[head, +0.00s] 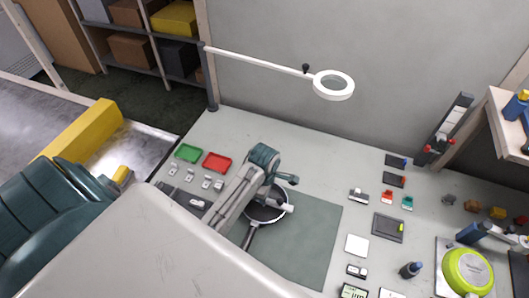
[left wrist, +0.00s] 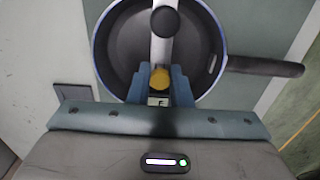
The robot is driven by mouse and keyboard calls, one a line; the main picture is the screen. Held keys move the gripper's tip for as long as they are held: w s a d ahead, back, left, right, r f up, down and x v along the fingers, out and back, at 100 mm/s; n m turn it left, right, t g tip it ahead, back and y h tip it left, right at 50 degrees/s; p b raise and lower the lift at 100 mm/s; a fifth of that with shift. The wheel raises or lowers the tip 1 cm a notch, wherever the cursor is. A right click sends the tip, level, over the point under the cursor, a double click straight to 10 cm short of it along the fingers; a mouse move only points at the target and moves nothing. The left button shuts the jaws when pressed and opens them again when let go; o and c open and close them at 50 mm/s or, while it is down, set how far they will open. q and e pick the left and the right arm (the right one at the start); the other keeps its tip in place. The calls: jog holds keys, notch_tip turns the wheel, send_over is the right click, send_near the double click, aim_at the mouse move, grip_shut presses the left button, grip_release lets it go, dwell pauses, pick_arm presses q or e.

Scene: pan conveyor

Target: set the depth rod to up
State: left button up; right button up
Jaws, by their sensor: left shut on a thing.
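A dark round pan (head: 252,213) rests on the grey-green mat, its handle pointing down-left. In the left wrist view the pan (left wrist: 115,50) fills the top middle, with its handle to the right. My left gripper (left wrist: 160,85) is over the pan's near rim, its blue fingers shut on a small gauge body (left wrist: 158,101) with a yellow cap. A pale metal bar (left wrist: 161,50) with a dark round end runs from there over the pan. I cannot tell which part is the depth rod or how it is set. My right gripper is not in view.
A green tray (head: 188,153) and a red tray (head: 216,162) lie at the back left. A ring lamp (head: 333,85) hangs over the back. The green mat (head: 313,230) is bare right of the pan.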

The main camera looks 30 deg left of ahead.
pick_arm(q)
jog(key=shift+r, duration=1.7)
jog(key=o, duration=0.4)
jog(key=shift+w, duration=0.1)
